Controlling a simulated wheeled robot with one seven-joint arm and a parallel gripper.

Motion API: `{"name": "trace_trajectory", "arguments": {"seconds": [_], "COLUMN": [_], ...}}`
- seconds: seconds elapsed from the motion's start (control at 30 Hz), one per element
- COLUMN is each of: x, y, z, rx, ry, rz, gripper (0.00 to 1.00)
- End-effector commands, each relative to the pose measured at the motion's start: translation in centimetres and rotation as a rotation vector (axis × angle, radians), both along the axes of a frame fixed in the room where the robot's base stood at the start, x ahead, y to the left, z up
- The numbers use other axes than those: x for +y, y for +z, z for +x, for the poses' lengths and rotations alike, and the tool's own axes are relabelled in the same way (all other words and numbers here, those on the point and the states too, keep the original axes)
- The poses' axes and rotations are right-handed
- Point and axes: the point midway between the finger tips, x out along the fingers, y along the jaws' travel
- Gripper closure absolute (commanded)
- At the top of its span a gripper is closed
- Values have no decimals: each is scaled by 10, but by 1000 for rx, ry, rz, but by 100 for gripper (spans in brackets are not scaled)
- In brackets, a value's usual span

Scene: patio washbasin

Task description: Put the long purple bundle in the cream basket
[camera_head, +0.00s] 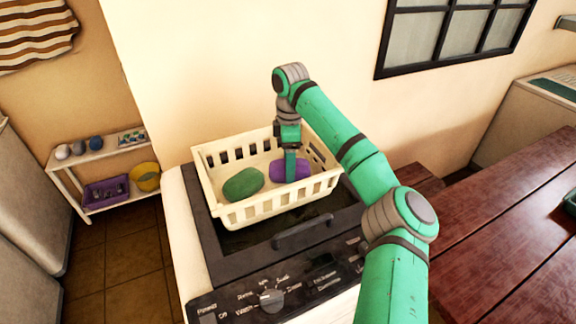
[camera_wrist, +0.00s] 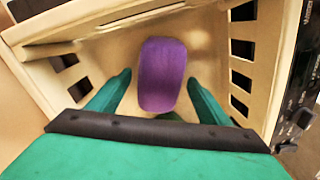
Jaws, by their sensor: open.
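The long purple bundle (camera_head: 283,170) is inside the cream basket (camera_head: 262,208), on its right side. A green bundle (camera_head: 243,184) lies in the basket to its left. My gripper (camera_head: 290,178) reaches down into the basket at the purple bundle. In the wrist view the purple bundle (camera_wrist: 162,75) lies on the basket floor, between and a little beyond the open fingers (camera_wrist: 158,90). There are gaps between it and both fingers. A small bit of green shows below the purple bundle there.
The basket stands on a washing machine (camera_head: 262,252) with a dial panel in front. A red-brown wooden table (camera_head: 500,230) is at the right. A white shelf (camera_head: 100,152) with small items, a purple crate (camera_head: 106,191) and a yellow container (camera_head: 146,177) stands at the left.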

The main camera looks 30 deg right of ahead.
Motion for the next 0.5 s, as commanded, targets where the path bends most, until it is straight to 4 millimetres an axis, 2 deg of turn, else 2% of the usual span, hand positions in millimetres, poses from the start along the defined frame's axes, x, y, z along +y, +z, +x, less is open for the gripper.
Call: {"name": "trace_trajectory", "arguments": {"seconds": [0.3,0.5], "x": [-1,-1], "y": [63,94], "z": [1,2], "rx": [-2,-1], "ry": [0,1], "rz": [-5,-4], "gripper": [28,28]}}
